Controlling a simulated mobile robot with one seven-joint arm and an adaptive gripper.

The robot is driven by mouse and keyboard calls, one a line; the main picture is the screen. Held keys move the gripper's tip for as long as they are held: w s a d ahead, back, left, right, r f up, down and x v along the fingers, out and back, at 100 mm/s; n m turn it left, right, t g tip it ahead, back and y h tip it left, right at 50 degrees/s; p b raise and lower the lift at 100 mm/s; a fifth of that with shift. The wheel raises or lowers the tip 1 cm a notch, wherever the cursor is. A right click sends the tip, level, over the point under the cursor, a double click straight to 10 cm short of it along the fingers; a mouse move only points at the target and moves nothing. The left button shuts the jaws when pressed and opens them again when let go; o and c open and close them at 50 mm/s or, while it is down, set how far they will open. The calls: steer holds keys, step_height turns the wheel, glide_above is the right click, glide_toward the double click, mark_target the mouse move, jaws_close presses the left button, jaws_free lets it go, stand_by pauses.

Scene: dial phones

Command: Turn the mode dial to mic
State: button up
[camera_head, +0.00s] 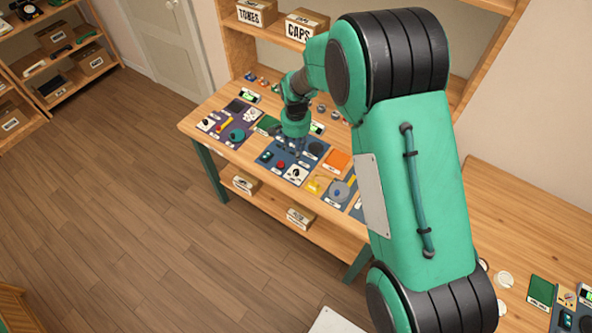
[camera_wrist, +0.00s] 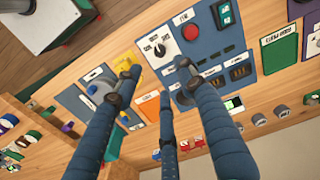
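A black knob on a white dial plate (camera_wrist: 158,48) sits on a blue panel in the wrist view, its small labels too fine to read. It looks like the mode dial, though I cannot confirm its name. It also shows on the workbench in the head view (camera_head: 295,174). My gripper (camera_wrist: 160,78) is open and empty, its blue fingers spread, with the dial plate just beyond the tips and between them in the picture. In the head view my gripper (camera_head: 291,147) is over the bench, behind the dial. I see no contact with the knob.
A red button (camera_wrist: 191,32) is right beside the dial. Yellow parts (camera_wrist: 122,80) and an orange pad (camera_wrist: 148,106) are close to my fingers. Shelf boxes (camera_head: 305,27) stand behind the bench.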

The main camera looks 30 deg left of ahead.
mark_target(296, 171)
step_height(296, 171, down, 14)
steer(key=shift+r, duration=0.15)
stand_by(0.7)
jaws_close()
